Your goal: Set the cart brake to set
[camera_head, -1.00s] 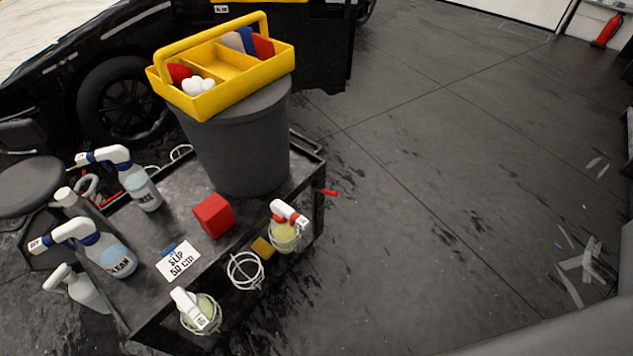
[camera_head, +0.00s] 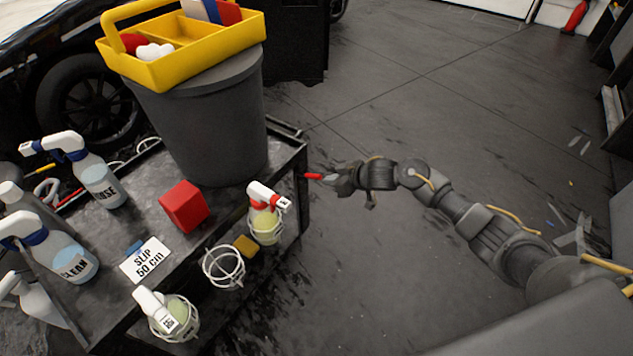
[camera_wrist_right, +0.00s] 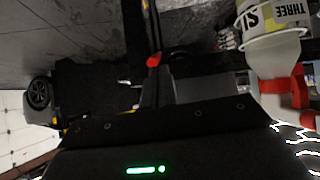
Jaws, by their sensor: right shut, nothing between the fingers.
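The cart (camera_head: 211,240) is a dark metal cart on the left of the head view. Its brake lever shows a red tip (camera_head: 313,176) sticking out from the cart's right side. My right gripper (camera_head: 332,179) is shut and empty, its fingertips close beside the red tip. In the right wrist view the red tip (camera_wrist_right: 154,60) shows just past the gripper's dark body. Whether the fingers touch the lever I cannot tell. My left gripper is not in view.
The cart carries a grey bin (camera_head: 205,125) with a yellow caddy (camera_head: 190,53) on top, a red block (camera_head: 184,206), a slip card (camera_head: 146,261) and several spray bottles. A bottle with a red collar (camera_head: 266,222) hangs near the lever.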

